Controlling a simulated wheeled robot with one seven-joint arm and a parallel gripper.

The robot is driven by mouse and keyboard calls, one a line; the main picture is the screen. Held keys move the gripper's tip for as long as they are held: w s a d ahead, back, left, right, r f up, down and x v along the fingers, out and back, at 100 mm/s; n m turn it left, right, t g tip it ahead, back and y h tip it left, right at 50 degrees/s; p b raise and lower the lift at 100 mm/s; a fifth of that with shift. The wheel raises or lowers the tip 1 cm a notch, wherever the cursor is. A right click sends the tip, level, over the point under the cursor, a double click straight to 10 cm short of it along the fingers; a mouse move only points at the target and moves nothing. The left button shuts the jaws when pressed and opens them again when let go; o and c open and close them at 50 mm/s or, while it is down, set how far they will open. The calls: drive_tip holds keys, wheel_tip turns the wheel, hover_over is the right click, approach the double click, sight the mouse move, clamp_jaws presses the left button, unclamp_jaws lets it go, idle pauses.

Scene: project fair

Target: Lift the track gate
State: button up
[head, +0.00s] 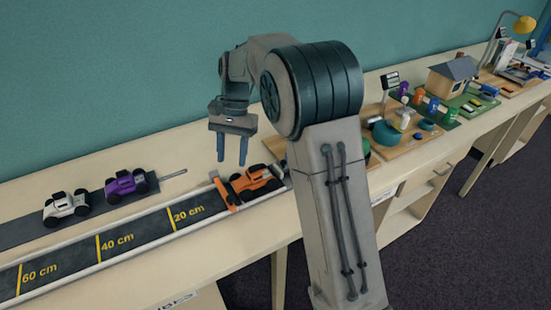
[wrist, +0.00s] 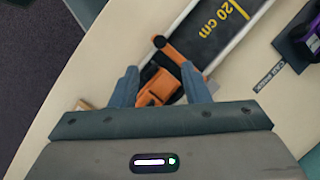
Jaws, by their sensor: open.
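The track gate is an orange piece (head: 223,192) across the dark track (head: 140,235), just past the 20 cm mark, in front of the orange car (head: 256,182). It looks lowered. In the wrist view the gate (wrist: 172,50) is an orange bar with a dark round end, close to the orange car (wrist: 158,90). My gripper (head: 232,160) is open and empty, pointing down above the gate and car. In the wrist view its fingers (wrist: 159,69) appear on either side of the car's front. My arm hides part of the track's right end.
Project models, including a small house (head: 452,76), stand farther right. The teal wall is close behind.

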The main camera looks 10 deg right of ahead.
drive_tip(key=s+d+r+n+t+p, duration=0.1)
drive_tip(key=s+d+r+t, duration=0.1)
drive_tip(key=s+d+r, duration=0.2)
drive_tip(key=s+d+r+n+t+h+p, duration=0.1)
drive_tip(key=s+d+r, duration=0.3)
drive_tip(key=s, duration=0.5)
drive_tip(key=shift+s+r+n+t, duration=0.2)
drive_tip(key=shift+n+t, duration=0.4)
drive_tip(key=shift+n, duration=0.1)
